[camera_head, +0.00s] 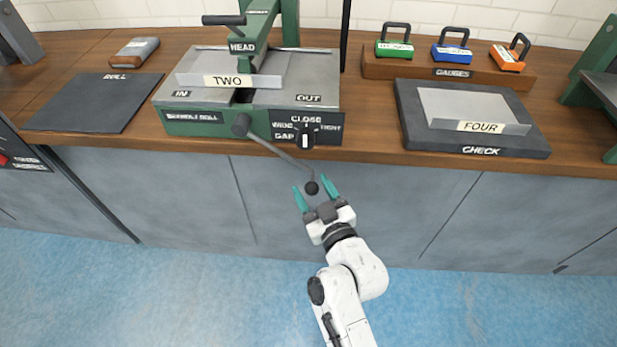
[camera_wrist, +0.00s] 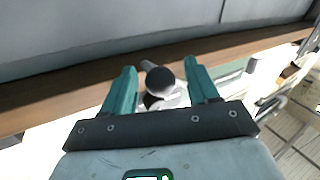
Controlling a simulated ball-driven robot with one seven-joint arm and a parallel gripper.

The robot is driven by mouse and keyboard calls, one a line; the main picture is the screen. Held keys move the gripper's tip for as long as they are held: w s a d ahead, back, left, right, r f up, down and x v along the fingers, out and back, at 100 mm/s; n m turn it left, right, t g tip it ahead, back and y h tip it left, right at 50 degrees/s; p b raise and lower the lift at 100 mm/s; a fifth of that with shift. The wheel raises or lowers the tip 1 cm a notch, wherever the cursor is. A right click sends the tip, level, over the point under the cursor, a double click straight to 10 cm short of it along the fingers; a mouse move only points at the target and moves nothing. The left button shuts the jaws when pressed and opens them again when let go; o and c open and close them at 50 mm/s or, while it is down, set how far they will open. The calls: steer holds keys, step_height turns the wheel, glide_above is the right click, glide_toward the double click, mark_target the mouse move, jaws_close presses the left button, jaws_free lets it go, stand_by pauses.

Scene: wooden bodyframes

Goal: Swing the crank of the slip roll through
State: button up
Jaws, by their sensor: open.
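The slip roll (camera_head: 195,122) is a green machine with a grey top on the wooden bench, with IN and OUT plates. Its crank (camera_head: 275,150) runs from a dark hub on the front face down and to the right, past the bench edge, and ends in a dark round knob (camera_head: 311,188). My gripper (camera_head: 316,190) is open, with its teal fingers on either side of the knob. In the wrist view the knob (camera_wrist: 160,80) shows between the two spread fingers, with a gap on each side. A grey block labelled TWO (camera_head: 232,78) lies on the slip roll.
A gap dial (camera_head: 305,137) with a pointer is on the slip roll's front, right of the crank hub. A CHECK plate (camera_head: 415,125) bearing a FOUR block (camera_head: 470,107) lies to the right. Gauges stand on a wooden rack (camera_head: 385,68) behind. The floor before the cabinets is clear.

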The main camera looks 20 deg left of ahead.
steer(key=shift+x, duration=1.25)
steer(key=shift+c, duration=0.4)
steer(key=shift+s+a+f, duration=0.1)
jaws_close()
